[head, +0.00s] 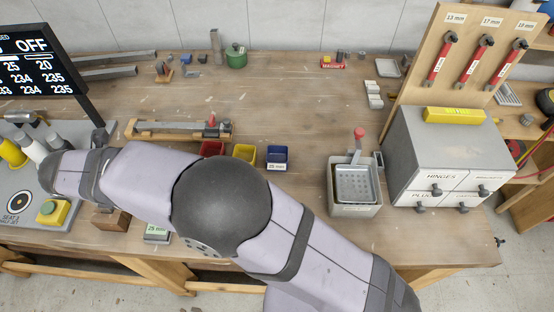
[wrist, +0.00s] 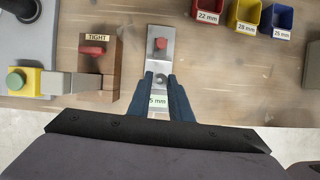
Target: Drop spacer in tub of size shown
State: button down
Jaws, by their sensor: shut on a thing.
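My gripper (wrist: 160,76) is shut on a small grey round spacer (wrist: 160,79) in the wrist view. To the right stand a red tub (wrist: 208,6) marked 22 mm, a yellow tub (wrist: 244,14) marked 28 mm and a blue tub (wrist: 277,17) marked 25 mm. In the head view my arm hides the gripper and spacer.
A wooden block marked TIGHT (wrist: 97,70) and a green button on a yellow box (wrist: 22,82) are left of the gripper. A grey bin with a tray (head: 355,190) and a drawer cabinet (head: 450,150) stand at the right.

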jog(key=w+d+r+m+g+h+p, duration=0.1)
jog(key=w+d+r+m+p, duration=0.25)
jog(key=w+d, duration=0.65)
jog(key=w+d+r+m+h+p, duration=0.1)
jog(key=w+d+r+m+p, duration=0.3)
jog(key=w+d, duration=0.55)
jog(key=d+f+m+h+p, duration=0.1)
jog(key=d+f+p, duration=0.1)
jog(key=d, duration=1)
jog(key=shift+d+f+g, duration=0.2)
jog(key=shift+f+g, duration=0.1)
jog(key=shift+f, duration=0.5)
jog(key=shift+m, duration=0.25)
notch_tip(320, 180, down, 6)
jog(key=b, duration=0.6)
